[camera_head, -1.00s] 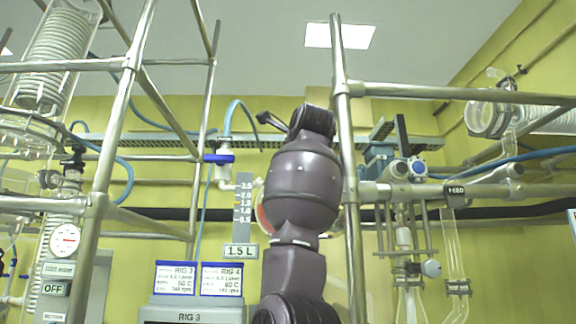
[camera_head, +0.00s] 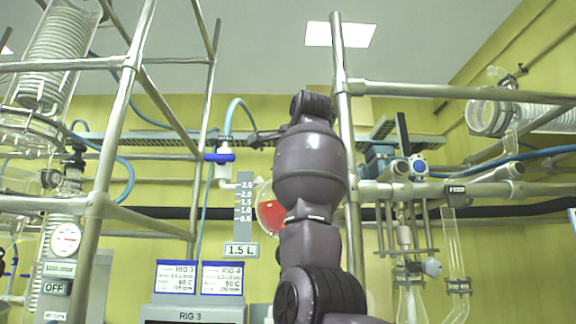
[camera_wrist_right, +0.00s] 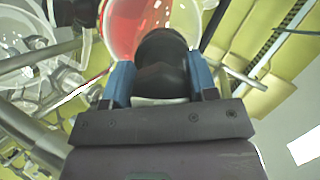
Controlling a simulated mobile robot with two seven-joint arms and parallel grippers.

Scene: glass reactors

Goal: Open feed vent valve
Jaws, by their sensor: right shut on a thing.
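My right gripper (camera_wrist_right: 161,84) is shut on a black rounded knob (camera_wrist_right: 162,50). Its two blue-padded fingers lie on either side of the knob. Behind the knob, a round glass vessel (camera_wrist_right: 122,25) holds red liquid. The vessel also shows in the head view (camera_head: 268,214), partly hidden by my right arm. In the head view my arm hides the knob and most of the gripper. I cannot tell which part is the feed vent valve. My left gripper is not in view.
A metal upright (camera_head: 348,170) stands close to the right of my arm. Slanted frame bars (camera_head: 118,130) rise at the left. A volume scale (camera_head: 243,208) and a 1.5 L sign (camera_head: 241,250) stand left of the vessel. Metal piping (camera_head: 440,192) runs at the right.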

